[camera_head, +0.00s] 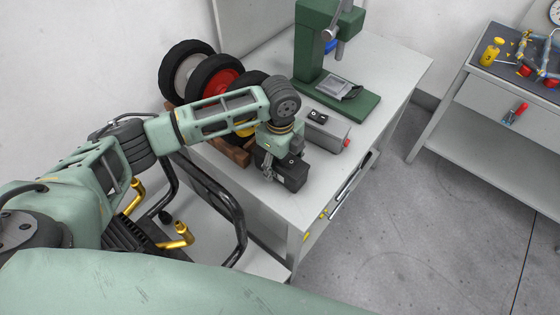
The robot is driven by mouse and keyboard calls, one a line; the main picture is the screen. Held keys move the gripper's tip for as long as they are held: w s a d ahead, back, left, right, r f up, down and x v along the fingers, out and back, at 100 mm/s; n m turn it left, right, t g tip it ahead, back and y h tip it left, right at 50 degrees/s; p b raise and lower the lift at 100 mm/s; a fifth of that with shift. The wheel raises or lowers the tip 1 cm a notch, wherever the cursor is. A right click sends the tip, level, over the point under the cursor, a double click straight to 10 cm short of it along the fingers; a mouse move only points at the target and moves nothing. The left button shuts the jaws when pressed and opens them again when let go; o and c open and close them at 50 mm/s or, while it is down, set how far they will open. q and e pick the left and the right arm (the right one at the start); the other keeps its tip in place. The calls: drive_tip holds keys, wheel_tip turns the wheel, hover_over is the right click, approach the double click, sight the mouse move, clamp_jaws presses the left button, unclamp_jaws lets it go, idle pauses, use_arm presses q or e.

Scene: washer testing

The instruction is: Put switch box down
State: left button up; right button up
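A small dark box (291,174), which looks like the switch box, is at the front part of the white table. My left gripper (277,166) points down over it, with its fingers at the box's sides. It appears closed on the box; the far finger is partly hidden. The box is at or just above the tabletop; I cannot tell if it touches. My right gripper is out of view.
A grey box with a red end (326,134) lies just behind the dark box. A green press (318,60) stands at the back. Several wheels (186,70) sit in a wooden rack at the left. A tool table (485,98) is at the right.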

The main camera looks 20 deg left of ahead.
use_arm(q)
drive_tip(key=shift+r, duration=0.25)
wheel_tip(320, 180, up, 12)
drive_tip(key=b, duration=0.2)
drive_tip(key=shift+f+b, duration=0.1)
drive_tip(key=shift+b, duration=0.2)
